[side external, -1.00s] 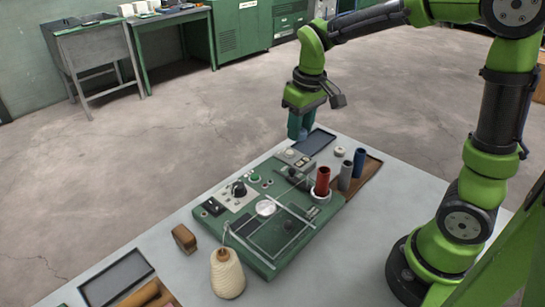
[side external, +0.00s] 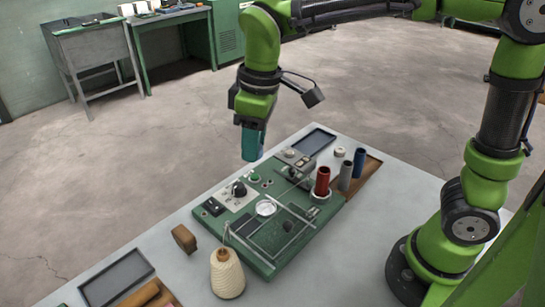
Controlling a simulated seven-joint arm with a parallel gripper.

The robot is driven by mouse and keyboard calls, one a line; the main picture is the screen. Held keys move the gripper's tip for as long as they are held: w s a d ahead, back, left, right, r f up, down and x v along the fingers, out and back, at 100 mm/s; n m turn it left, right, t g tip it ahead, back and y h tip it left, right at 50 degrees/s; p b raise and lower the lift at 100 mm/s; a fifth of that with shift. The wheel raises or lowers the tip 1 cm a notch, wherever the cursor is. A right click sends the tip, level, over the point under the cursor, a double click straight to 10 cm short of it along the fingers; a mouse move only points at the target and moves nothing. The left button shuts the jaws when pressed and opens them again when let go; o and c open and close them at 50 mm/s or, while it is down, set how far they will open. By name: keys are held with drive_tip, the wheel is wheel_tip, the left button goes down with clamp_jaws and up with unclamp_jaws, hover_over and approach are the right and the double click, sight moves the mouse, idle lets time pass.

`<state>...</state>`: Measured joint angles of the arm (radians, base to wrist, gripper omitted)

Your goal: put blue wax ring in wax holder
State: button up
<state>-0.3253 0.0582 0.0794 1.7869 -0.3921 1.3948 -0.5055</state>
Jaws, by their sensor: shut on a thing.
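My gripper (side external: 253,150) has teal fingers pointing down and hangs above the far-left edge of the green machine panel. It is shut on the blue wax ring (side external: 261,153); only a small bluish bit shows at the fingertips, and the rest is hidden. A round, pale metal dish (side external: 265,208) sits on the panel, below and slightly right of my gripper, well apart from it. It may be the wax holder; I cannot tell for sure.
The green panel (side external: 262,246) carries knobs and thin rods. Red (side external: 322,181), grey (side external: 345,176) and blue (side external: 359,163) spools stand upright at its right. A cream thread cone (side external: 227,274) stands in front. A dark tray (side external: 314,142) and small white ring (side external: 340,152) lie behind.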

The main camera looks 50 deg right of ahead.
drive_tip(key=s+a+n, duration=0.8)
drive_tip(key=s+a, duration=0.4)
drive_tip(key=a, duration=0.4)
drive_tip(key=shift+g+y, duration=0.3)
drive_tip(key=shift+y, duration=0.1)
wheel_tip(320, 180, down, 18)
drive_tip(key=shift+w+f, duration=0.1)
drive_tip(key=shift+w, duration=0.05)
drive_tip(key=shift+f, duration=2.5)
drive_tip(key=o, duration=0.5)
drive_tip(key=shift+f, duration=0.15)
drive_tip(key=shift+o, duration=1)
